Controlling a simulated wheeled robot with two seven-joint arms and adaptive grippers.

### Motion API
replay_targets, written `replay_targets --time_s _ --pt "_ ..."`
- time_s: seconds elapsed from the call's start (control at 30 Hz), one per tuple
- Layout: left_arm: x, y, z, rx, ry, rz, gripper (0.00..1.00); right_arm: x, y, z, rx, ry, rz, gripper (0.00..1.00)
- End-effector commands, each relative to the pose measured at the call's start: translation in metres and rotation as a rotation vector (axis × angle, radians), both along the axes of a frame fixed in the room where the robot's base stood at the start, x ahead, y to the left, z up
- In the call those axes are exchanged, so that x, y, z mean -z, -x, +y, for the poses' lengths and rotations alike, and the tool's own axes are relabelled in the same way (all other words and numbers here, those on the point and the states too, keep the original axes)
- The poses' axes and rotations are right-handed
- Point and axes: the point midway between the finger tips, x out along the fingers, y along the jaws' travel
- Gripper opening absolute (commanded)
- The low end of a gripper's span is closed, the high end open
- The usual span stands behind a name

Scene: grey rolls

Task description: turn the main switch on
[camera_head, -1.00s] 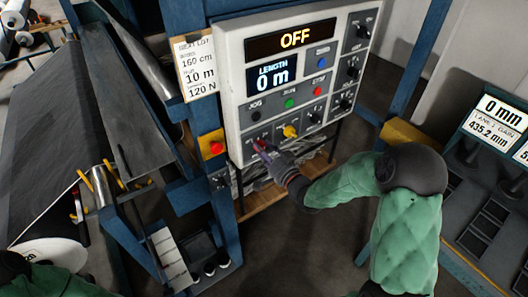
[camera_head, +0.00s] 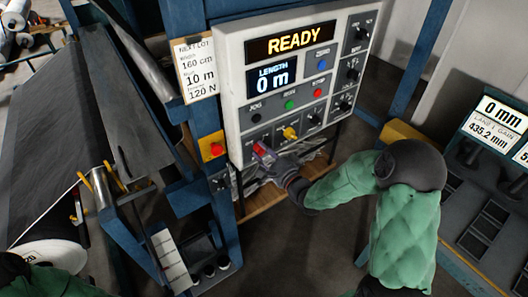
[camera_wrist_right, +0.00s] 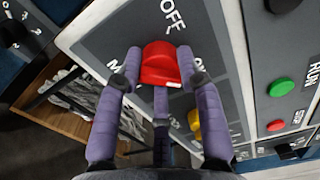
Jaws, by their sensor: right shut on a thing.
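The main switch is a red knob (camera_wrist_right: 160,64) on the grey control panel, below an "OFF" label in the right wrist view. My right gripper (camera_wrist_right: 157,80) is shut on it, with purple fingers on both sides. In the head view my right gripper (camera_head: 266,158) is at the panel's lower left corner, and the knob is mostly hidden by the fingers. The top display (camera_head: 294,39) reads "READY" in yellow. My left gripper is not in view; only a bit of green sleeve shows at the bottom left.
The panel (camera_head: 232,80) also carries a yellow knob (camera_head: 290,133), green and red buttons and several black knobs close by. A red button on a yellow box (camera_head: 213,147) sits left of the panel. A blue post stands beside it. A gauge console (camera_head: 490,150) is at the right.

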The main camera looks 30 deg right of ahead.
Motion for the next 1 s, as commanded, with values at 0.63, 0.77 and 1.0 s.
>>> replay_targets --time_s 0.63,0.77,1.0 --pt "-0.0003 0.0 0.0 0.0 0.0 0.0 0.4 0.0012 0.0003 0.0003 0.0 -0.037 0.006 0.49" --pt "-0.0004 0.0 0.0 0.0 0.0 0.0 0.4 0.0009 0.0002 0.0002 0.0 -0.036 0.005 0.61" --pt "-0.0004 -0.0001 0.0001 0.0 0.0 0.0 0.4 0.0004 0.0005 0.0 0.0 -0.035 0.004 0.61"
